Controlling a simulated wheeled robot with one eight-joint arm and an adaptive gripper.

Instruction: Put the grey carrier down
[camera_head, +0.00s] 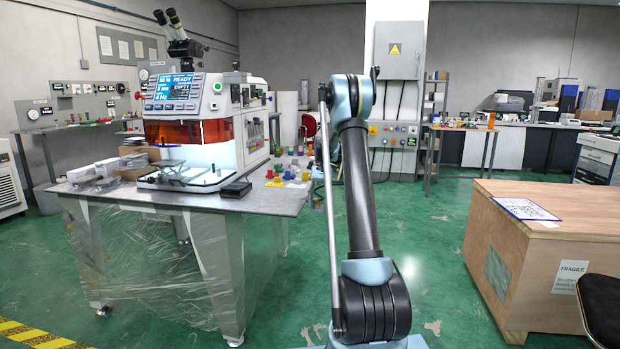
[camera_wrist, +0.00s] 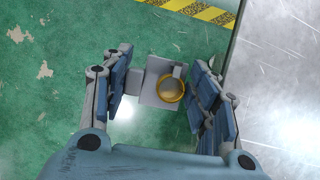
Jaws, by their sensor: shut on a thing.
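In the wrist view, a small grey carrier (camera_wrist: 150,84) sits between the two blue-padded fingers of my gripper (camera_wrist: 162,92). It has a flat square face with a yellow-rimmed round part (camera_wrist: 170,88) on it. My gripper is shut on the carrier and is over the green floor, just left of a metal tabletop's edge in the picture. In the head view my arm rises in the middle, but my gripper and the carrier cannot be made out.
The metal tabletop (camera_wrist: 275,75) fills the right of the wrist view. In the head view, a workbench (camera_head: 265,199) at left bears a machine (camera_head: 198,118), boxes and several small coloured parts. A wooden crate (camera_head: 565,224) stands at right. Green floor lies between them.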

